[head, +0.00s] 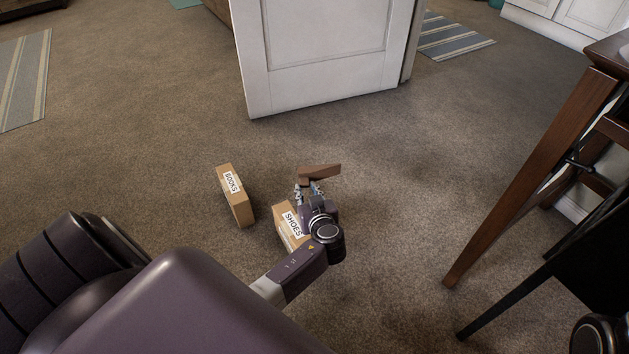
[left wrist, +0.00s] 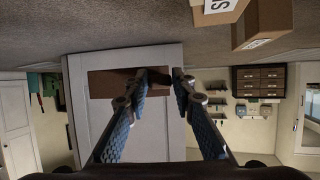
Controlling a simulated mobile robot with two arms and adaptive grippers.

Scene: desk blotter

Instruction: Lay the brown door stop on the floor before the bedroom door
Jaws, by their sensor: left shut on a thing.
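The brown door stop (head: 318,173) is a wedge held level above the carpet in the head view. In the left wrist view, which is upside down, the door stop (left wrist: 112,83) shows between and past the two blue-padded fingers (left wrist: 160,86). The white bedroom door (head: 325,85) stands beyond the gripper, with bare carpet between. It also fills the middle of the left wrist view (left wrist: 145,130). My right gripper is not in view.
A cardboard box marked BOOKS (head: 234,196) stands left of the gripper. A box marked SHOES (head: 287,230) is close beside my left wrist, partly hidden. A wooden table leg (head: 530,180) and a dark chair (head: 590,250) are at the right. Striped rugs lie farther off.

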